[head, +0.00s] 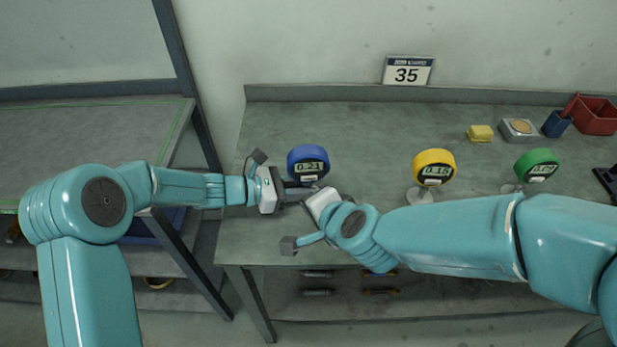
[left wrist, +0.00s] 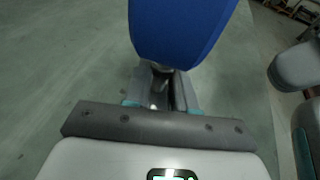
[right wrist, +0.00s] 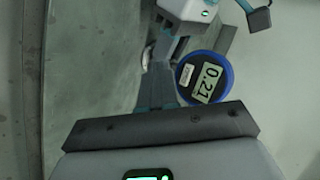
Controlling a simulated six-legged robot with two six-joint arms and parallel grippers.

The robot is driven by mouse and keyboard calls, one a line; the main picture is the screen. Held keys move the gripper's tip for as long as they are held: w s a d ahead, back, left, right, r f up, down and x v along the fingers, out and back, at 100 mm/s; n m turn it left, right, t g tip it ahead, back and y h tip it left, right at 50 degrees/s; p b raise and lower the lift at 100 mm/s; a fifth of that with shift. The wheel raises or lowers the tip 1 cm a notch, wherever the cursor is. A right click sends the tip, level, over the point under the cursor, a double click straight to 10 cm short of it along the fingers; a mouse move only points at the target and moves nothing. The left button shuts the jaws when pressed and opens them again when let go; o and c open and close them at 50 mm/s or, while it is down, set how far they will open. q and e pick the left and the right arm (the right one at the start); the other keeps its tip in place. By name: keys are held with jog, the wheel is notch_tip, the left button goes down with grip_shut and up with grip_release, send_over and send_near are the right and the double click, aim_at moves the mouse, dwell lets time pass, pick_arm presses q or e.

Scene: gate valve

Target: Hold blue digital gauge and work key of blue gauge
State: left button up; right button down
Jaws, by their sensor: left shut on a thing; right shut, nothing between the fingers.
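The blue digital gauge (head: 308,163) stands near the left end of the bench and reads 0.21. My left gripper (head: 294,192) comes in from the left and is shut on the gauge's lower part, below the round head. In the left wrist view the blue head (left wrist: 180,30) rises just beyond the fingers. My right gripper (head: 312,192) is at the front right of the gauge, shut and empty. In the right wrist view the gauge face (right wrist: 204,80) is close beside the fingertips. The key is hidden or too small to make out.
A yellow gauge (head: 434,166) and a green gauge (head: 537,165) stand farther right on the bench (head: 350,115). A yellow block (head: 480,133), a small scale (head: 519,130), a blue cup (head: 556,124) and a red bin (head: 595,115) are at the back right. A sign reading 35 (head: 407,72) stands behind.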

jog(key=shift+w+a, duration=0.1)
jog(key=shift+w, duration=1.55)
dwell(0.8)
jog(key=shift+w, duration=0.4)
jog(key=shift+w, duration=0.4)
dwell(0.4)
jog(key=shift+s, duration=0.8)
jog(key=s, duration=0.5)
dwell(0.4)
